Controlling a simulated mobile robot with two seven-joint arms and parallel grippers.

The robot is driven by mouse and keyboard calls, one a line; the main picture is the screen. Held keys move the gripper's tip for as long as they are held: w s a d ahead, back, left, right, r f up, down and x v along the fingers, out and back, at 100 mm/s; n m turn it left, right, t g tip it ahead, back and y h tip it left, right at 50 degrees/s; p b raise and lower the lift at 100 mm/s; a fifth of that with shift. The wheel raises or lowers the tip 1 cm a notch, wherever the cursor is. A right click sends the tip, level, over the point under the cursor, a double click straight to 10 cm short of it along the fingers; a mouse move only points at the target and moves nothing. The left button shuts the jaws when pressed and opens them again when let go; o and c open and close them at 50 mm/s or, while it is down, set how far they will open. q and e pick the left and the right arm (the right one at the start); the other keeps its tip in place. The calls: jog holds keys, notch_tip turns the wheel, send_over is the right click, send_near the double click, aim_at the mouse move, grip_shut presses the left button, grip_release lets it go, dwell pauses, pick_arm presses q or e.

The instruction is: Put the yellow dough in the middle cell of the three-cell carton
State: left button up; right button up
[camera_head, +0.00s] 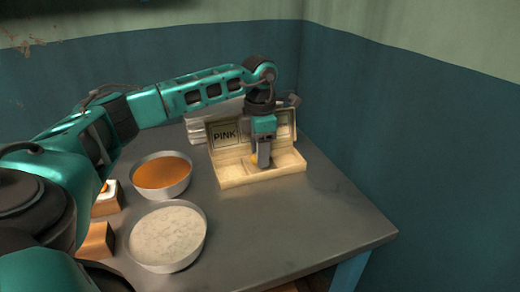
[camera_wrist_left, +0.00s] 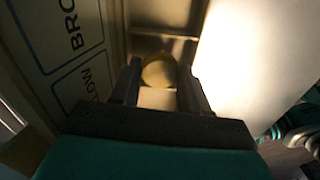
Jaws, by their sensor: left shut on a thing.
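The three-cell carton (camera_head: 265,177) stands open at the back of the table, its raised lid carrying a label that reads PINK. My left gripper (camera_head: 262,160) points down into the carton around its middle cell. It is shut on the yellow dough (camera_head: 254,161), which shows as a small yellow patch beside the fingers. In the left wrist view the rounded dough (camera_wrist_left: 158,72) lies between the two fingers of my left gripper (camera_wrist_left: 158,88). I cannot tell whether the dough touches the cell floor. My right gripper is not in view.
A bowl of orange contents (camera_head: 162,174) and a bowl of whitish contents (camera_head: 168,236) stand left of the carton. Wooden blocks (camera_head: 97,241) are at the left edge. A pale stack (camera_head: 197,130) is behind the carton. The table's right front (camera_head: 310,230) is clear.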

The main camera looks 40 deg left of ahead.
pick_arm(q)
jog(key=o, duration=1)
jog(key=shift+o, duration=0.5)
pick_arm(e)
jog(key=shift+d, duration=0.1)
pick_arm(q)
jog(key=shift+r, duration=0.15)
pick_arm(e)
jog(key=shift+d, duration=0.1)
pick_arm(q)
notch_tip(320, 180, up, 13)
jog(key=p, duration=0.1)
jog(key=shift+f+p, duration=0.2)
jog(key=shift+p, duration=0.15)
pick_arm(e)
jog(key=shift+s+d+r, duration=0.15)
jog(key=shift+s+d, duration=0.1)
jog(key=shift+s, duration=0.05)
pick_arm(q)
jog(key=shift+d, duration=0.1)
